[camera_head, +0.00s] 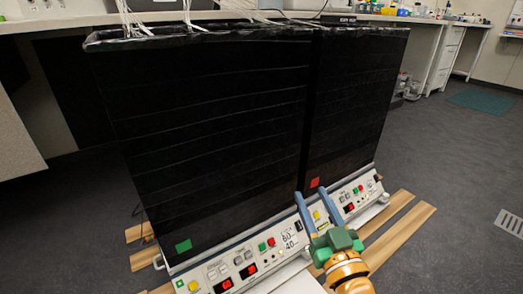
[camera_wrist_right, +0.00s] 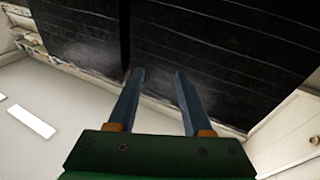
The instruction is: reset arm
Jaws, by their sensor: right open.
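My right gripper (camera_head: 312,193) is low in the middle of the head view, in front of the shaker control panels. Its two blue-grey fingers are apart with nothing between them; it also shows in the right wrist view (camera_wrist_right: 159,72). Two shaker bioreactors stand side by side under black covers: the left cover (camera_head: 210,130) is wider and the right cover (camera_head: 355,100) narrower. The left control panel (camera_head: 218,270) has red displays and coloured buttons. The right control panel (camera_head: 362,195) is partly behind my gripper. I cannot tell if the fingers touch anything. My left gripper is out of view.
Wooden boards (camera_head: 408,230) lie on the dark floor under the shakers. A bench with white drawers (camera_head: 447,55) stands behind. A floor grate (camera_head: 510,223) lies at the right.

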